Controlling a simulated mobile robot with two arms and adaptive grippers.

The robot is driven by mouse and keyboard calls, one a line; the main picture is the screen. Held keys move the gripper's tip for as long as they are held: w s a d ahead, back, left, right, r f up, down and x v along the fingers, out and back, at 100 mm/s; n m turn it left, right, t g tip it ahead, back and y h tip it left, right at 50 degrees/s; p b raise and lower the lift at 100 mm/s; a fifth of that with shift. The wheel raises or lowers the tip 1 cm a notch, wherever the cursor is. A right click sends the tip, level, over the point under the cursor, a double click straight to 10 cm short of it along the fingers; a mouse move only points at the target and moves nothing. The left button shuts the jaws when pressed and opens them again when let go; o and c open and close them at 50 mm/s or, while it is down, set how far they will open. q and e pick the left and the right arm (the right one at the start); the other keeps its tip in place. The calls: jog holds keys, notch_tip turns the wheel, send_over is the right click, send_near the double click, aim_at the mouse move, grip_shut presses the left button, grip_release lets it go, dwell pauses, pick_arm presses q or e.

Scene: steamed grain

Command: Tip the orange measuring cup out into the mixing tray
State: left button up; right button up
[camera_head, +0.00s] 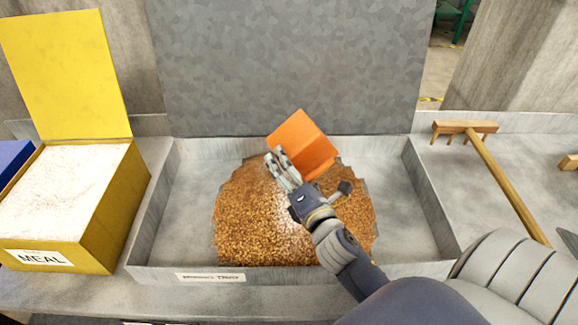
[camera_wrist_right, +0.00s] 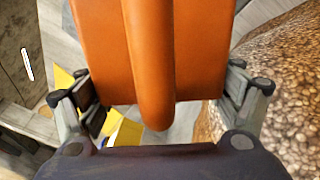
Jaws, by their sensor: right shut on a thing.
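The orange measuring cup (camera_head: 302,143) is held tilted above the mixing tray (camera_head: 150,223) in the head view. My right gripper (camera_head: 283,168) is shut on it. In the right wrist view the cup (camera_wrist_right: 205,50) fills the space between the two fingers (camera_wrist_right: 165,100), with its rounded handle toward the palm. The inside of the cup is hidden, so I cannot tell what it holds. The tray holds a wide heap of brown grain (camera_head: 245,215) with a streak of white powder on it. My left gripper is out of view.
A yellow bin (camera_head: 115,205) labelled MEAL, lid raised, holds white powder left of the tray. A blue box edge (camera_head: 12,160) lies beyond it. A wooden rake (camera_head: 500,178) lies right of the tray. A grey panel (camera_head: 290,65) stands behind the tray.

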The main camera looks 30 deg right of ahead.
aim_at(289, 147)
notch_tip(289, 147, up, 5)
jog(key=p, duration=0.4)
jog(key=shift+f, duration=0.1)
jog(key=m, duration=0.2)
jog(key=m+p, duration=0.1)
jog(key=m, duration=0.1)
jog(key=shift+r, duration=0.25)
jog(key=m, duration=0.1)
jog(key=m+p, duration=0.1)
jog(key=m, duration=0.3)
jog(key=shift+r, duration=0.25)
jog(key=m+p, duration=0.1)
jog(key=m, duration=0.2)
jog(key=r+m+p, duration=0.1)
jog(key=m+p, duration=0.1)
jog(key=shift+m, duration=0.4)
jog(key=shift+m+p, duration=0.55)
jog(key=shift+m, duration=0.45)
jog(key=m+p, duration=0.1)
jog(key=m, duration=0.1)
jog(key=r+m+p, duration=0.1)
jog(key=m+p, duration=0.1)
jog(key=m, duration=0.1)
jog(key=shift+m+p, duration=0.45)
jog(key=shift+m, duration=1.05)
jog(key=shift+f, duration=0.1)
